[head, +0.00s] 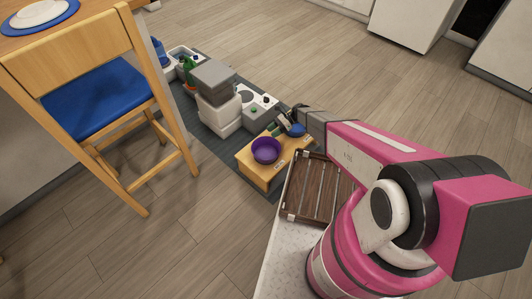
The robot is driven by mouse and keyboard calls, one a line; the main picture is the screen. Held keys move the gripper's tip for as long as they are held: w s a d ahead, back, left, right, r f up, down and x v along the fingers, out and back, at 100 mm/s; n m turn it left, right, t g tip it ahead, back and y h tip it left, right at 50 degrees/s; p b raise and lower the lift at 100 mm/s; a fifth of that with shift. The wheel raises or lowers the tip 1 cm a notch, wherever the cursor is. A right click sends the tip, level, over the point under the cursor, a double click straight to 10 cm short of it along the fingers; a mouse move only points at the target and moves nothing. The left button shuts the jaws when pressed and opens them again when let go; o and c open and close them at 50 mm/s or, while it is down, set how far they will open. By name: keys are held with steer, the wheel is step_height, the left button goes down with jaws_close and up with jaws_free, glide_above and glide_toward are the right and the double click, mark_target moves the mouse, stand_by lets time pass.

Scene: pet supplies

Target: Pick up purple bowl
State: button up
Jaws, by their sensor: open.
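The purple bowl (267,150) sits upright on a low wooden stand (252,170), near the stand's left end. My gripper (290,128) is at the end of my pink arm, above and to the right of the bowl and apart from it. It is open, though its fingertips are small and dark in this view.
The stand is on a dark mat (235,157) on the floor. Behind it are a grey-and-white box-like unit (217,105) and a white item (262,97). A wooden slatted tray (312,190) is at the front right. A tall wooden chair (100,100) stands left; floor between is clear.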

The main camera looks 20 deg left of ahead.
mark_target(265, 139)
steer(key=x, duration=0.5)
jaws_close()
